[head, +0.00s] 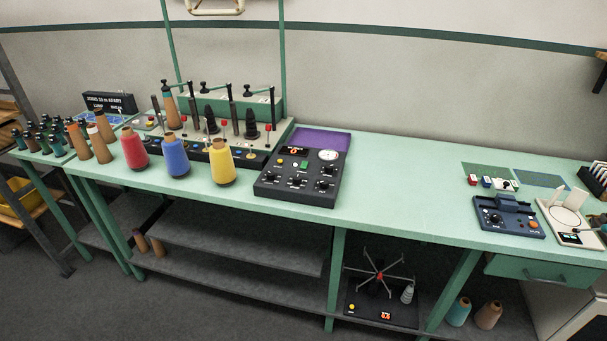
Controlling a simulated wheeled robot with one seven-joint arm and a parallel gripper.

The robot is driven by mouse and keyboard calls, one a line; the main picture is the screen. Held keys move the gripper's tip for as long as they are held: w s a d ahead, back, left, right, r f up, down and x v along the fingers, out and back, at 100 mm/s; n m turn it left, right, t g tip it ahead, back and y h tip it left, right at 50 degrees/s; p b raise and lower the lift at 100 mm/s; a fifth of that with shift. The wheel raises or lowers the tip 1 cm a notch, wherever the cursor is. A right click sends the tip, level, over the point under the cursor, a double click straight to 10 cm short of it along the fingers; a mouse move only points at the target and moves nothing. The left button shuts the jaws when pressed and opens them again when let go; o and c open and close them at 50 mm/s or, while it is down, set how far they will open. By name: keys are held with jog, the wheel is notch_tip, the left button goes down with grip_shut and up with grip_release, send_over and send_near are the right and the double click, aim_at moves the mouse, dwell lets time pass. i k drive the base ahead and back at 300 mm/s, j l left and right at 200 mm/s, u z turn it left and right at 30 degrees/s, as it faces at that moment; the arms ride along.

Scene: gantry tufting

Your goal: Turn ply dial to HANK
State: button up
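A black control box (262,188) stands on the green bench, left of the middle. Several black dials are on its sloped face, along with a yellow button, a green switch, a small red display and a round white gauge (328,155). The dial labels are too small to read, so I cannot tell which one is the ply dial or where it points. A blue device (510,228) at the right also has a black dial (494,219) and an orange button. My gripper is not in view.
Red (133,150), blue (174,158) and yellow (222,163) yarn cones stand left of the box, before a spindle rack (250,158). A purple mat (320,139) lies behind it. The bench (405,185) to its right is clear. A winder (379,278) sits below.

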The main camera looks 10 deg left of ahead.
aim_at(324, 183)
jog(key=i+j+u, duration=0.1)
jog(key=i+u, duration=0.15)
jog(key=u, duration=0.2)
jog(key=i+u, duration=0.2)
jog(key=u, duration=0.25)
jog(key=i+u, duration=0.25)
jog(key=u, duration=0.2)
jog(key=i+l+u, duration=0.15)
jog(key=u, duration=0.3)
jog(key=i+l+u, duration=0.25)
jog(key=u, duration=0.2)
jog(key=i+l+u, duration=0.2)
jog(key=u, duration=0.25)
